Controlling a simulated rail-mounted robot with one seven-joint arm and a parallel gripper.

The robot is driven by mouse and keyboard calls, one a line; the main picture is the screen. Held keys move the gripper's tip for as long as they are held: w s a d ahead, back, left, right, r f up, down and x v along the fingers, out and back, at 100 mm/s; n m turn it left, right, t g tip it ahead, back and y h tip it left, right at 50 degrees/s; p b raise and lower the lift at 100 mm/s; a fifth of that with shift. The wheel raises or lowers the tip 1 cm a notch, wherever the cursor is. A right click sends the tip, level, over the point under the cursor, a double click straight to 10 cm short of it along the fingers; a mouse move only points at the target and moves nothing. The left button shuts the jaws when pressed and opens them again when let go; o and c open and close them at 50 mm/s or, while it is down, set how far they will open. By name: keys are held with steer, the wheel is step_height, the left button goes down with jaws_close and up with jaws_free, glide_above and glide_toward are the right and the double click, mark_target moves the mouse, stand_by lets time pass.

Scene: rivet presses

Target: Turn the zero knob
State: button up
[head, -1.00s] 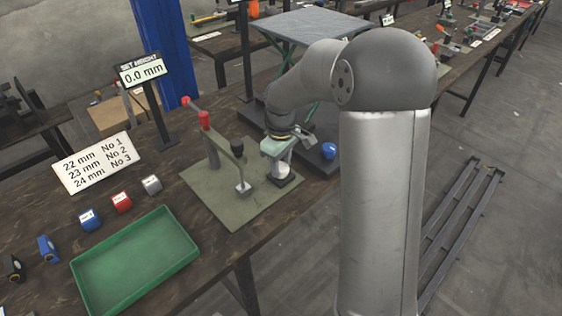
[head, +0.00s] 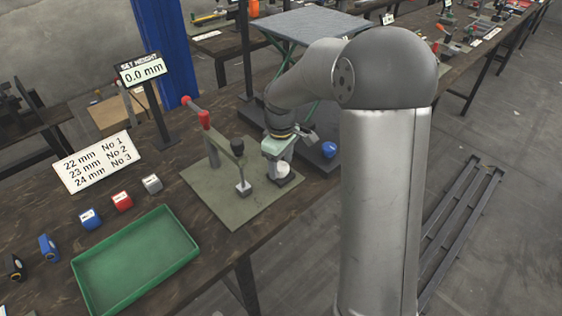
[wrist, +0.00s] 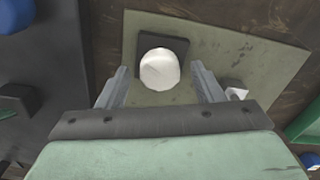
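A white round knob (wrist: 160,69) sits on a dark square base on the green plate; no label on it shows. It also shows in the head view (head: 283,169), under my gripper. My gripper (wrist: 160,77) is open, with one finger on each side of the white knob. A gap shows between each finger and the knob, and I cannot tell how far down the fingers reach around it. The set height display (head: 142,71) reads 0.0 mm.
A lever press with red grips (head: 204,120) stands left of my gripper. A blue ball-shaped knob (head: 329,149) is close on its right. A green tray (head: 135,262), several small blocks and a sign listing heights (head: 96,162) are at the left.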

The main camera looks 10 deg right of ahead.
mark_target(281, 166)
step_height(281, 166, up, 18)
steer(key=shift+f, duration=0.25)
steer(key=shift+s, duration=0.1)
stand_by(0.4)
steer(key=s+f+m, duration=0.4)
steer(key=s+f, duration=0.1)
steer(key=s, duration=0.8)
steer(key=s+a+f+m, duration=0.1)
steer(key=s+f+m, duration=0.3)
steer(key=s, duration=0.9)
step_height(281, 166, down, 3)
steer(key=shift+s+r, duration=0.2)
steer(key=shift+s, duration=0.1)
